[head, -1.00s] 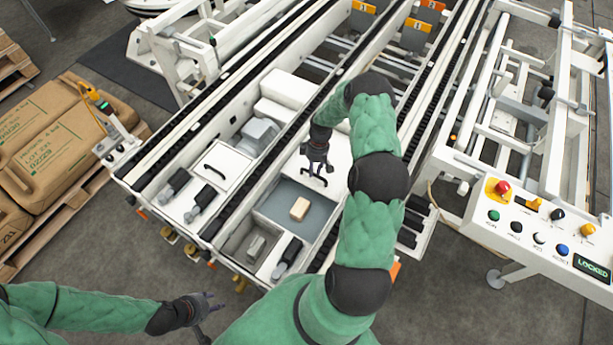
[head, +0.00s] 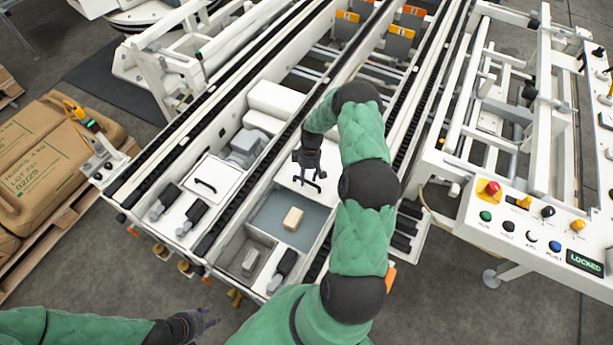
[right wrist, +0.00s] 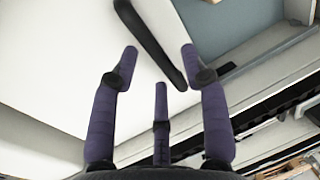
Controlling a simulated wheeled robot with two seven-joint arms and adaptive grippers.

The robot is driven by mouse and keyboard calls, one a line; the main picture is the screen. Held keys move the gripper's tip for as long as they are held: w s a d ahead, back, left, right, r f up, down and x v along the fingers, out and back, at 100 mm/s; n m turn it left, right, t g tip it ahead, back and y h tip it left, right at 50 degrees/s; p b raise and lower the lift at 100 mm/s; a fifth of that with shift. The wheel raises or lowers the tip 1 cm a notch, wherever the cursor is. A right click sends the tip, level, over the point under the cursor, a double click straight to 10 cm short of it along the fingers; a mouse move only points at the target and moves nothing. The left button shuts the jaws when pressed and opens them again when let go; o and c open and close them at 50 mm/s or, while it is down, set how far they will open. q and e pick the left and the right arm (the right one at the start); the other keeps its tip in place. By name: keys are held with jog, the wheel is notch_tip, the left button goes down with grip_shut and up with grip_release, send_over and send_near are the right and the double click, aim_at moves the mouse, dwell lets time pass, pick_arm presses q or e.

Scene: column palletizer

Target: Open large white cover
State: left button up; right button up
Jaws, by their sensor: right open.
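The large white cover (head: 328,158) is a flat white panel in the middle channel of the machine, partly hidden by my right arm. It fills much of the right wrist view (right wrist: 65,70), where a black bar handle (right wrist: 150,42) lies slantwise across it. My right gripper (head: 308,184) is over the cover's near part, fingers spread. In the right wrist view my right gripper (right wrist: 159,54) is open, with the handle running between its fingertips; I cannot tell whether they touch it. My left gripper (head: 208,322) is low at the left, away from the cover; its opening is unclear.
A smaller white cover (head: 222,178) with a black handle is to the left. A grey recess (head: 270,215) with a tan block (head: 293,218) lies just nearer than the large cover. Black rails (head: 240,205) flank the channel. A control panel (head: 530,230) reading LOCKED is at right.

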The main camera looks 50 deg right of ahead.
notch_tip(320, 180, up, 12)
jog(key=d, duration=0.2)
jog(key=shift+w+f, duration=0.25)
jog(key=shift+w, duration=0.05)
dwell(0.5)
